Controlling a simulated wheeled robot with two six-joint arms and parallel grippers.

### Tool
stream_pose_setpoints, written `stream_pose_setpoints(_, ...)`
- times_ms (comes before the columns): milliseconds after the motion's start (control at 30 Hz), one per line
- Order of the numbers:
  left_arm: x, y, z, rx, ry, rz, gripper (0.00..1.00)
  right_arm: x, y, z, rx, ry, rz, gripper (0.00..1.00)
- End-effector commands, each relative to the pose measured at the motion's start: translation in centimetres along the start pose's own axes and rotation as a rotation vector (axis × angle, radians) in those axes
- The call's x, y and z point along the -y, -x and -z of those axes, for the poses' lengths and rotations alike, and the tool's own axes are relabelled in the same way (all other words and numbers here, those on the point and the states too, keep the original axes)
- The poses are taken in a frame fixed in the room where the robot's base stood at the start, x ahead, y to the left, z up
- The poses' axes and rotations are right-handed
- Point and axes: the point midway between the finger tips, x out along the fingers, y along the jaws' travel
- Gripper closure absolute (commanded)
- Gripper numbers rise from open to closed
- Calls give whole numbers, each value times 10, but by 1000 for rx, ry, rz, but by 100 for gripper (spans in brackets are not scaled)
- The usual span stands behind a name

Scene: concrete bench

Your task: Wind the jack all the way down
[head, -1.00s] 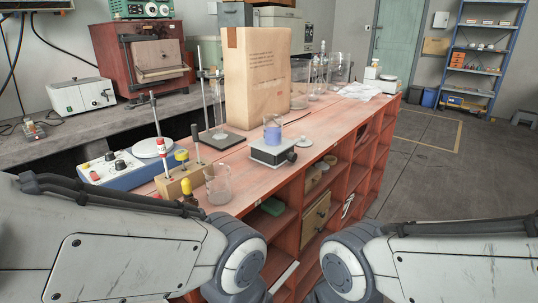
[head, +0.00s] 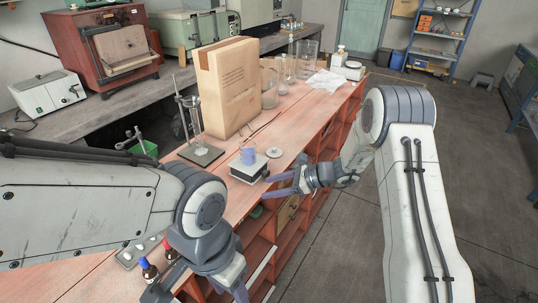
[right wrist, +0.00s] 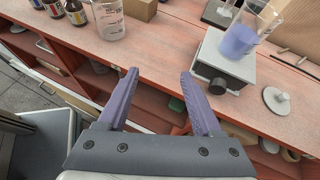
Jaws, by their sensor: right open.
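The jack (head: 248,169) is a small box with a pale top plate, near the front edge of the red bench. A dark round knob (right wrist: 216,86) on its front faces my right gripper. A glass beaker of blue-violet liquid (head: 248,154) stands on the jack; it also shows in the right wrist view (right wrist: 238,42). My right gripper (head: 270,186) is open and empty, its violet fingers pointing at the bench just in front of the jack. In the right wrist view the knob is right of the fingers, apart from them. My left gripper (head: 200,286) is low at the bench's near end, partly cut off.
A white lid with a knob (right wrist: 277,101) lies right of the jack. A beaker (right wrist: 110,20) and bottles (right wrist: 72,10) are to the left. Open shelves lie below the bench top.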

Motion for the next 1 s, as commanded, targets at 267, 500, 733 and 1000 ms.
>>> stream_pose_setpoints(267,-3,43,2,0,0,0,50,70,44,34,102,-291,241,33)
stream_pose_setpoints(500,-4,51,3,0,0,0,50,80,26,37,113,-315,260,33)
stream_pose_setpoints(733,-5,64,3,0,1,0,50,92,-16,34,111,-312,258,33)
stream_pose_setpoints(1000,-5,71,4,0,2,0,50,101,-49,32,111,-312,260,33)
